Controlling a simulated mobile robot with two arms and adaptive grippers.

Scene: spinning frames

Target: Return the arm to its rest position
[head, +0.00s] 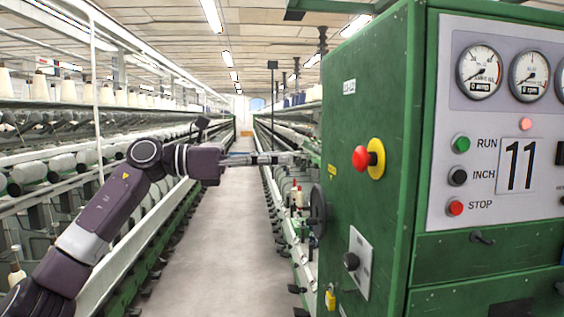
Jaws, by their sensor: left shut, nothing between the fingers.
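My left arm comes in from the lower left and bends at the elbow, with its forearm stretched to the right across the aisle. My left gripper (291,158) is shut and empty. Its tip appears close to the left side of the green machine cabinet (392,90), left of the red mushroom button (361,158) on its yellow base; whether it touches the cabinet I cannot tell. My right gripper is not in view.
The cabinet's front panel carries dials and RUN (461,143), INCH (458,176) and STOP (455,208) buttons. A black handwheel (317,211) sticks out at its left edge. Spinning frames line both sides of the aisle (215,240), whose floor is clear.

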